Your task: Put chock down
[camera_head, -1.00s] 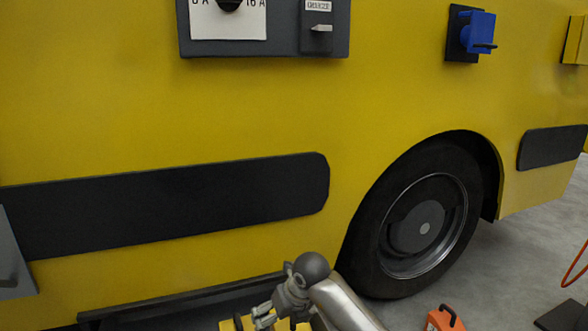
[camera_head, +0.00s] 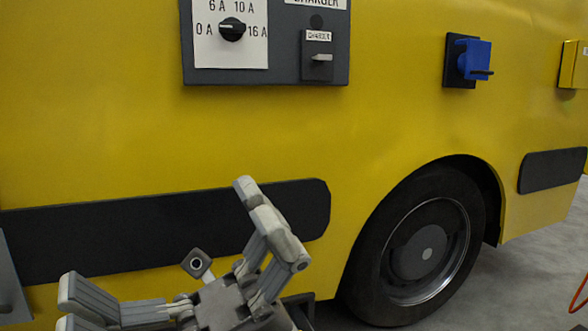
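My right gripper (camera_head: 157,240) is at the bottom, left of the middle, in front of the yellow vehicle's side. Its fingers are spread wide and nothing is between them. No chock shows in the head view now. The vehicle's wheel (camera_head: 422,250) stands to the right of the gripper, apart from it. The floor under the gripper is below the picture's edge. My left gripper is not in view.
A charger panel (camera_head: 285,72) with a dial (camera_head: 232,29) is above the gripper. A blue socket (camera_head: 475,59) and a yellow box (camera_head: 575,65) are at the upper right. Part of a red-orange hose (camera_head: 579,293) shows at the right edge.

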